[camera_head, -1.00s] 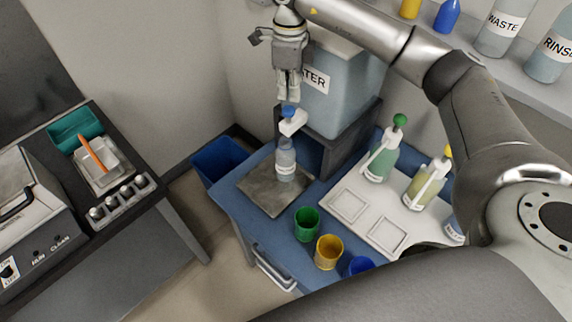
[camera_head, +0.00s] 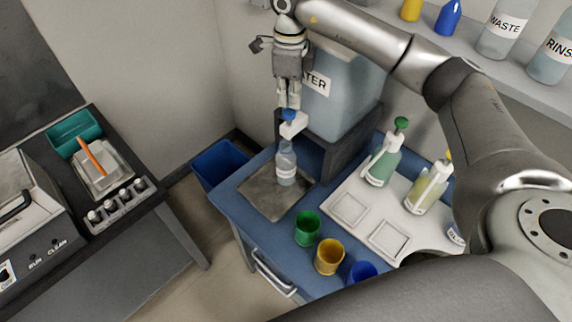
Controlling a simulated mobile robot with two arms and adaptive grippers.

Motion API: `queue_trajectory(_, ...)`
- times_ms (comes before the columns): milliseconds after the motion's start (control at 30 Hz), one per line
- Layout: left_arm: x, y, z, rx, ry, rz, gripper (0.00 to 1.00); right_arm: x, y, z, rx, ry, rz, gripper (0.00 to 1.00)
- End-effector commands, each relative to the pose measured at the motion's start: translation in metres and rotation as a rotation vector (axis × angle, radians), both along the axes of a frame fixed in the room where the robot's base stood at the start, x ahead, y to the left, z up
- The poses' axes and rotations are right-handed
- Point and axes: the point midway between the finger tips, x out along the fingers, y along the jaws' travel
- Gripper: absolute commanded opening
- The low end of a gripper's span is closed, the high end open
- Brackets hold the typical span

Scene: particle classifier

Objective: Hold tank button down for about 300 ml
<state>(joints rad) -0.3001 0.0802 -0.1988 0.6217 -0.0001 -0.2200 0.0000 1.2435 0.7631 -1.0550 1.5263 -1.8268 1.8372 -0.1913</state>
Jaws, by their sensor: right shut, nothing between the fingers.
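The water tank (camera_head: 345,92), a translucent blue container with a partly covered label, stands on a dark stand. Its white tap (camera_head: 293,128) has a blue button (camera_head: 289,115) on top. My right gripper (camera_head: 289,105) is shut and empty, pointing straight down over the button. Its fingertips are at the button's top; I cannot tell whether they press it. A clear bottle (camera_head: 286,163) with a white label stands upright under the tap on a grey plate (camera_head: 263,192). Its water level is hard to read. My left gripper is not in view.
Green (camera_head: 307,228), yellow (camera_head: 329,256) and blue (camera_head: 362,272) cups stand at the front of the blue bench. Pump bottles (camera_head: 383,160) stand on a white tray (camera_head: 345,225) to the right. A blue bin (camera_head: 215,160) is at the left.

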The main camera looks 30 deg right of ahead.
Motion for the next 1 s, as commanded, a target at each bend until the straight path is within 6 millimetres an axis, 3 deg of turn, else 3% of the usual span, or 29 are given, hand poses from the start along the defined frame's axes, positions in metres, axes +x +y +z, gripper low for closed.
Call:
queue_trajectory(567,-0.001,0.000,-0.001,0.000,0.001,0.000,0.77,0.000,0.000,-0.001,0.000,0.000,0.000,0.00)
queue_trajectory(1000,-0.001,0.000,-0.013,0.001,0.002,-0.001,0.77,0.000,0.000,-0.016,0.000,0.000,0.000,0.00)
